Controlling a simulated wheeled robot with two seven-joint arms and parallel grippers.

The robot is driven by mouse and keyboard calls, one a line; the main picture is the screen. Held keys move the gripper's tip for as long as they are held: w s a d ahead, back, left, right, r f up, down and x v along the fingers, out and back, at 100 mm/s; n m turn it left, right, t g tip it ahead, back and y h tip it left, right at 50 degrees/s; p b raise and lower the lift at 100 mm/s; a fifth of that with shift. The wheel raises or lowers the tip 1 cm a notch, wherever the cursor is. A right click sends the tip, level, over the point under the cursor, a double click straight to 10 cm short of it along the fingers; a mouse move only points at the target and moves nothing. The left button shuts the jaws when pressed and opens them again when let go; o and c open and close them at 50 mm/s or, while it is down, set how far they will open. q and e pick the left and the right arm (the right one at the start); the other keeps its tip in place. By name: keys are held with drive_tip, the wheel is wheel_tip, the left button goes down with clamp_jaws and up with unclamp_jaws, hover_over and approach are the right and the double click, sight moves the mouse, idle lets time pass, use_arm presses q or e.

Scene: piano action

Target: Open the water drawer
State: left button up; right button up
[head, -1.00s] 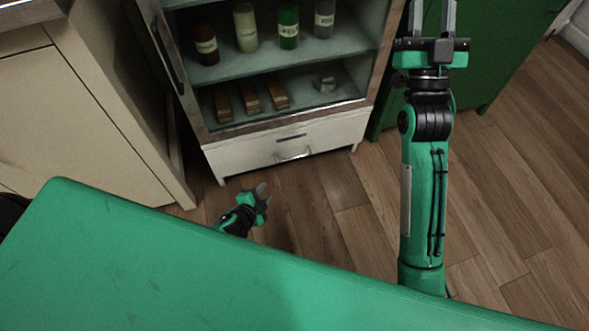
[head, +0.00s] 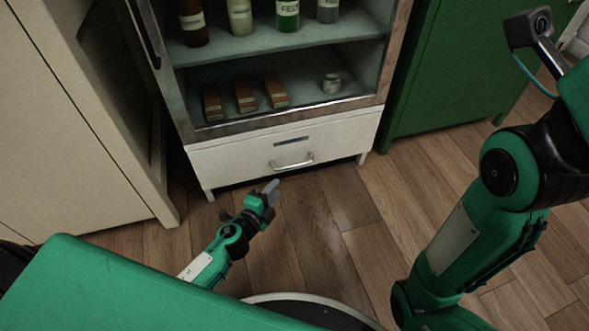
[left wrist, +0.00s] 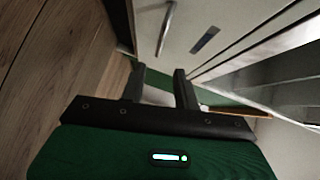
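The water drawer (head: 230,158) is the white drawer front at the bottom of the glass-shelved cabinet. It is closed, flush with the cabinet, with a metal bar handle (head: 292,163) and a small label plate (head: 291,141) too small to read. My left gripper (head: 271,189) is in front of and below the drawer, left of the handle and apart from it. In the left wrist view its two fingers (left wrist: 160,82) are spread with nothing between them. The handle (left wrist: 166,28) and label plate (left wrist: 205,40) show beyond them. My right gripper is out of view.
Several bottles (head: 239,15) and small brown boxes (head: 245,96) stand on the cabinet shelves. A green cabinet (head: 455,75) stands at right, a cream cabinet (head: 70,130) at left. The wooden floor (head: 340,215) before the drawer is clear apart from my arm.

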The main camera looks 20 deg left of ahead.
sight(295, 165)
use_arm(q)
drive_tip(key=b+x, duration=0.1)
drive_tip(key=x, duration=1.2)
clamp_jaws()
